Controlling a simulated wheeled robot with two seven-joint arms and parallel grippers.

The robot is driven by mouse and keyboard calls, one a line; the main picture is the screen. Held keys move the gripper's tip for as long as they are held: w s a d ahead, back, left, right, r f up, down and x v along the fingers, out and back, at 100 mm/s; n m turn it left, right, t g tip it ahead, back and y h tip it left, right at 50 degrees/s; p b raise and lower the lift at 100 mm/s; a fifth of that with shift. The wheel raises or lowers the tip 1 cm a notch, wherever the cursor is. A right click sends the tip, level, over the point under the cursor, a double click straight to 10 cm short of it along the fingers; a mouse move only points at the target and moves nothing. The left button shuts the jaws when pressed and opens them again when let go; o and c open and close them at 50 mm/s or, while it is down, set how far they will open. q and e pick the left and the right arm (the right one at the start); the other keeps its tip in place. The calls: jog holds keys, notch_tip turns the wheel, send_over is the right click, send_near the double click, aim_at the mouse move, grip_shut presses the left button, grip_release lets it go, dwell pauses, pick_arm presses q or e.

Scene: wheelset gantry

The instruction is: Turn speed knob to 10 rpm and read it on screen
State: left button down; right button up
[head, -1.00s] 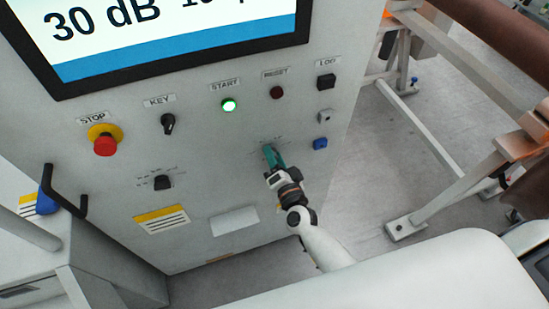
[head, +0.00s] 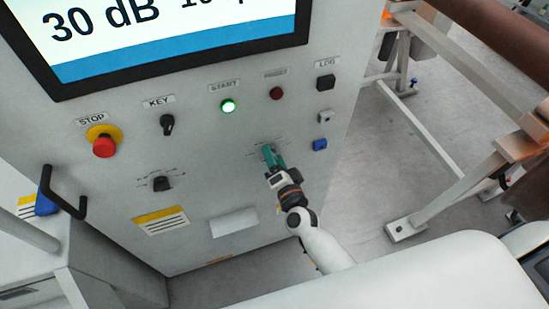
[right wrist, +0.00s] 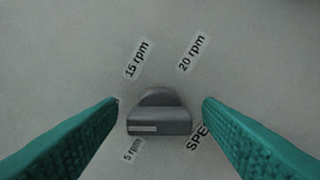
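The grey speed knob (right wrist: 160,120) is on the panel in the right wrist view. Its white line lies on its left half and points left. Labels read 15 rpm (right wrist: 137,60), 20 rpm (right wrist: 191,54) and 5 rpm (right wrist: 132,150); no 10 rpm label shows. My right gripper (right wrist: 160,104) is open, one green finger on each side of the knob, with a small gap at each. In the head view my right gripper (head: 270,153) covers the knob. The screen (head: 160,50) shows "30 dB" and a cut-off value that seems to start with 10. My left gripper is out of view.
Above my right gripper are the lit green START button (head: 228,106) and a dark red button (head: 277,93). The red STOP button (head: 104,146), KEY switch (head: 167,125) and another black knob (head: 161,184) are to the left. A blue connector (head: 320,144) sits right.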

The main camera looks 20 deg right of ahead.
jog(key=s+b, duration=0.2)
jog(key=s, duration=1)
jog(key=shift+d+b, duration=0.2)
jog(key=shift+b, duration=0.2)
jog(key=shift+f, duration=0.1)
jog(key=s+f+n+g+y, duration=0.1)
jog(key=s+f+n+g, duration=0.3)
jog(key=f, duration=1)
jog(key=s+f+n+g+y, duration=0.1)
jog(key=s+f+n+g, duration=0.35)
jog(key=f, duration=0.95)
jog(key=s+d+f+n+g+h, duration=0.1)
jog(key=s+d+f+g, duration=0.3)
jog(key=s+f, duration=0.4)
jog(key=s+d+f+n+g+h, duration=0.1)
jog(key=s+d+f+n+g, duration=0.3)
jog(key=s+f, duration=0.4)
jog(key=s, duration=0.7)
jog(key=shift+s+h, duration=0.2)
jog(key=shift+h, duration=0.1)
